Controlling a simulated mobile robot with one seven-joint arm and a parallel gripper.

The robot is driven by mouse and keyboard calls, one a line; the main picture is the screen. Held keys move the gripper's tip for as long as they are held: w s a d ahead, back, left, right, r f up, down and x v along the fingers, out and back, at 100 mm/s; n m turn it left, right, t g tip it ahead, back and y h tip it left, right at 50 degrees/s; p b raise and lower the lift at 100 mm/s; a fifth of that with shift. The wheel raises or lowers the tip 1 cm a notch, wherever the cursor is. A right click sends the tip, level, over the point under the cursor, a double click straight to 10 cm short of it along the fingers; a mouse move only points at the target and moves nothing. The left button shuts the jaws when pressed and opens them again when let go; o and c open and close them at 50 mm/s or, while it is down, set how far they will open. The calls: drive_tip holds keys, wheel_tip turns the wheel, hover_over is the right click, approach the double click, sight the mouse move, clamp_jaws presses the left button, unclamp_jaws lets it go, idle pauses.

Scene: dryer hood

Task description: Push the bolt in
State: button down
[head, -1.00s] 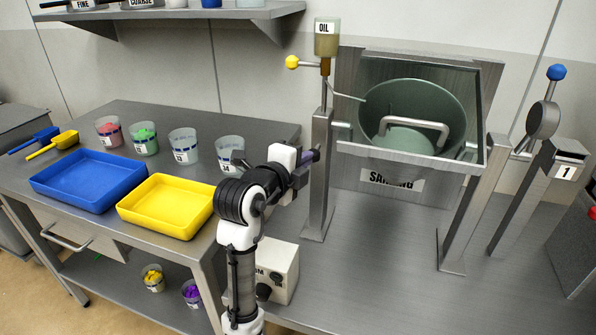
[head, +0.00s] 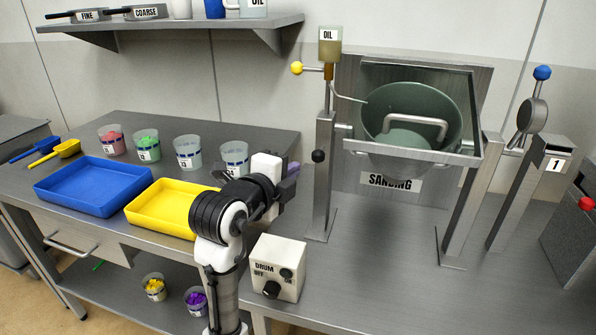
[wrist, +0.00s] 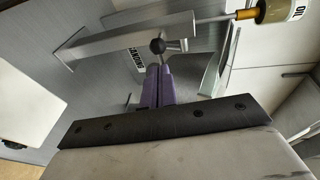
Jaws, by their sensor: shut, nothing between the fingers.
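The bolt shows as a round black knob (head: 318,156) at the near left post (head: 321,195) of the drum stand. In the wrist view the knob (wrist: 157,46) is just beyond the fingertips, with a short metal piece beside it at the post. How far the bolt sits in is hard to tell. My gripper (head: 294,168) has purple fingers, shut and empty, pointing at the post from the left. In the wrist view the fingers (wrist: 158,73) lie together below the knob; a small gap seems to separate them in the head view.
The green drum (head: 410,115) sits in its metal hood between two posts. The oil bottle (head: 329,45) and a yellow-knobbed lever (head: 297,68) stand above the left post. Yellow (head: 170,207) and blue (head: 92,184) trays lie left.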

drive_tip(key=b+v, duration=0.1)
drive_tip(key=v, duration=0.4)
drive_tip(key=shift+s, duration=0.15)
drive_tip(key=shift+a, duration=0.1)
